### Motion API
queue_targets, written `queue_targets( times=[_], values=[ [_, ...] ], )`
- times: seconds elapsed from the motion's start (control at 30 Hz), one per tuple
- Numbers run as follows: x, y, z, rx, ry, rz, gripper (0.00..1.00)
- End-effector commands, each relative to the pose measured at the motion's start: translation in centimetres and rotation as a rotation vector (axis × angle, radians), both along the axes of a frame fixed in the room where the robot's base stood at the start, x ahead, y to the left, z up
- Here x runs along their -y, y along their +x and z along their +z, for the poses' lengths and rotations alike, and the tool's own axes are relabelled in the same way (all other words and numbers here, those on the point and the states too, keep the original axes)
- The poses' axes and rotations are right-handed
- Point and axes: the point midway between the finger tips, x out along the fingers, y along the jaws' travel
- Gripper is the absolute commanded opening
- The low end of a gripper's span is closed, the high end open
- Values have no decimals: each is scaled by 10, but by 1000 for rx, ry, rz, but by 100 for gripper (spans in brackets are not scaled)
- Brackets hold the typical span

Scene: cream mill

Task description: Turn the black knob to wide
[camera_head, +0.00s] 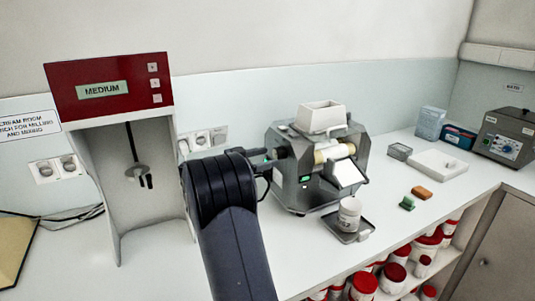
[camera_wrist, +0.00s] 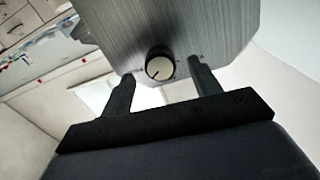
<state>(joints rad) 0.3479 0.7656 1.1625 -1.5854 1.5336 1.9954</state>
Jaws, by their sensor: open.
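The mill (camera_head: 292,188) is a brushed-metal machine with a white hopper and rollers, standing on the bench in the head view. Its metal side panel (camera_wrist: 215,28) fills the top of the wrist view. A round knob (camera_wrist: 158,65) with a black rim and pale face sits on that panel. A dark line on its face seems to point down and left; the marks around it are too small to read. My gripper (camera_wrist: 162,70) is open, one finger on each side of the knob with gaps showing.
A white jar (camera_head: 349,214) stands on a small tray (camera_head: 334,226) before the mill. A red-topped mixer stand (camera_head: 108,113) reading MEDIUM is at left. Green (camera_head: 407,203) and orange (camera_head: 422,192) blocks lie right of the mill. Red-lidded jars (camera_head: 396,271) fill the shelf below.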

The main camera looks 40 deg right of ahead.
Motion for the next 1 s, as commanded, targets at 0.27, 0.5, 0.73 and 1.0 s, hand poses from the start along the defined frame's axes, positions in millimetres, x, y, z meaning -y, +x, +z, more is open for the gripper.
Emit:
queue_targets(
  times=[0.27,0.5,0.73,1.0],
  values=[
    [22,-7,0,-1,0,0,59],
    [22,-7,0,-1,0,1,59],
    [22,-7,0,-2,1,1,40],
    [22,-7,0,-1,1,1,18]
  ],
)
